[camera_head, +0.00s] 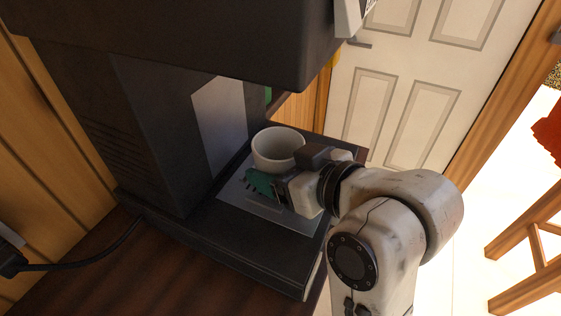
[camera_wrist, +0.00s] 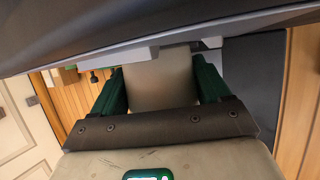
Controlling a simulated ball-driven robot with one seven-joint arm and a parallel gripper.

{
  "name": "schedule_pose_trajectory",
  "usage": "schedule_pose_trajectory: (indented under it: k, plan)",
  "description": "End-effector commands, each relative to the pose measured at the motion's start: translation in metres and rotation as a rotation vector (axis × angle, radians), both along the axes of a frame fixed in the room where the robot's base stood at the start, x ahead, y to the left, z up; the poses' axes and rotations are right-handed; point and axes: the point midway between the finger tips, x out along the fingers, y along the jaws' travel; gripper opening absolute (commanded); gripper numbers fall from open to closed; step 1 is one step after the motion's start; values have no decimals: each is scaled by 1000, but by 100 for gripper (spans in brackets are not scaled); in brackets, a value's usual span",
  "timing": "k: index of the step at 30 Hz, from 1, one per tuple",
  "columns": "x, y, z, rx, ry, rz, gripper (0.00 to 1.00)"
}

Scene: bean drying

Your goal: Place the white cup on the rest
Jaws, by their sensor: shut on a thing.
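The white cup (camera_head: 278,150) is upright over the grey plate (camera_head: 234,193) on the base of the dark machine. This plate appears to be the rest. I cannot tell whether the cup's bottom touches it. My gripper (camera_head: 264,184) is at the cup's near side, its green fingers shut on the cup and partly hiding it. In the wrist view, the cup's pale wall (camera_wrist: 160,78) lies between the two green fingers of my gripper (camera_wrist: 157,85).
The dark machine (camera_head: 150,130) stands behind and left of the cup, with its upper housing (camera_head: 190,40) overhanging close above. A black cable (camera_head: 85,264) lies at the left on the brown wooden surface (camera_head: 150,275). A white door (camera_head: 415,90) is beyond.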

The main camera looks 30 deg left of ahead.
Motion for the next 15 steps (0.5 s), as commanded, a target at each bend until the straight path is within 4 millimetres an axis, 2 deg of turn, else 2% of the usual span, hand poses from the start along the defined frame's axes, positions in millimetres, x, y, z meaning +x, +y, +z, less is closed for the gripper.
schedule_pose_trajectory:
  k: [1, 8, 15]
  plan:
    - [0, 0, -1, 0, 0, 0, 78]
    - [0, 0, 0, 0, 0, 0, 100]
    - [0, 0, 1, 0, 0, 0, 100]
